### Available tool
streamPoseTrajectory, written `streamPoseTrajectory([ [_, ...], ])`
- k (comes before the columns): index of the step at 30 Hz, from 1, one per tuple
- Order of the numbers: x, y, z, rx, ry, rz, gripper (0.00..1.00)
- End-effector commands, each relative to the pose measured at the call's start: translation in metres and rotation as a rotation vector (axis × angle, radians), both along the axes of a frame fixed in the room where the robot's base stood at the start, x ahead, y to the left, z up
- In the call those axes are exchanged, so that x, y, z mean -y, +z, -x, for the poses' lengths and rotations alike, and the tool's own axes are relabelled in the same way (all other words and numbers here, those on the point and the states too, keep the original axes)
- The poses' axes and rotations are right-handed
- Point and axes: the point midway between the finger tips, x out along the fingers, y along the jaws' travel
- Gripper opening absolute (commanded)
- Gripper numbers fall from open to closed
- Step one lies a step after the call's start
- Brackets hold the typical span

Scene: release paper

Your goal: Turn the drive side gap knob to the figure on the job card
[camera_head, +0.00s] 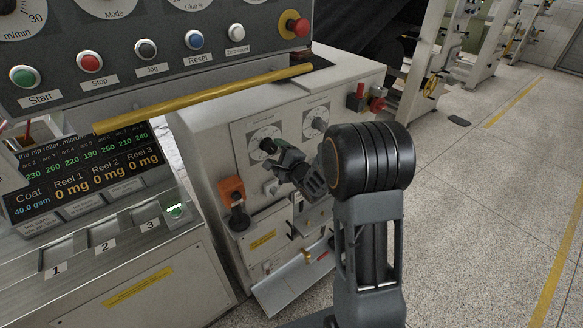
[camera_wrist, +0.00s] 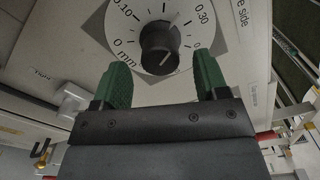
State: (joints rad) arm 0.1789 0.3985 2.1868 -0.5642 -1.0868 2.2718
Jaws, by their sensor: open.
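The gap knob (camera_wrist: 158,46) is black and round, on a white dial (camera_wrist: 186,28) with the figures 0 mm, 0.10 and 0.30 legible. A label ending in "e side" (camera_wrist: 243,22) is cut off beside it. The knob's exact setting is hard to read. My gripper (camera_wrist: 162,72) is open, its two green fingers on either side of the knob's lower end in the wrist view, with no clear contact. In the head view my gripper (camera_head: 277,154) is at the left dial (camera_head: 262,137) and partly covers it. I cannot make out a job card.
A second dial (camera_head: 317,122) is to the right on the same panel. An orange block with a black handle (camera_head: 232,190) is at the left. A yellow bar (camera_head: 200,98) crosses above. A display (camera_head: 85,170) and a button console stand at the left. Open floor is at right.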

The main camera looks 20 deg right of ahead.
Motion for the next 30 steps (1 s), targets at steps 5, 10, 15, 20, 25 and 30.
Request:
streamPoseTrajectory([
  [5, 0.014, -0.001, 0.037, 0.001, -0.005, 0.001, 0.67],
  [10, 0.023, -0.001, 0.067, 0.001, -0.004, 0.001, 0.67],
  [15, 0.03, 0.0, 0.088, 0.001, -0.003, 0.0, 0.67],
  [20, 0.033, 0.0, 0.099, 0.0, -0.001, 0.0, 0.67],
  [25, 0.033, 0.0, 0.102, 0.0, 0.0, -0.001, 0.67],
  [30, 0.033, 0.0, 0.102, 0.0, 0.0, -0.001, 0.67],
])
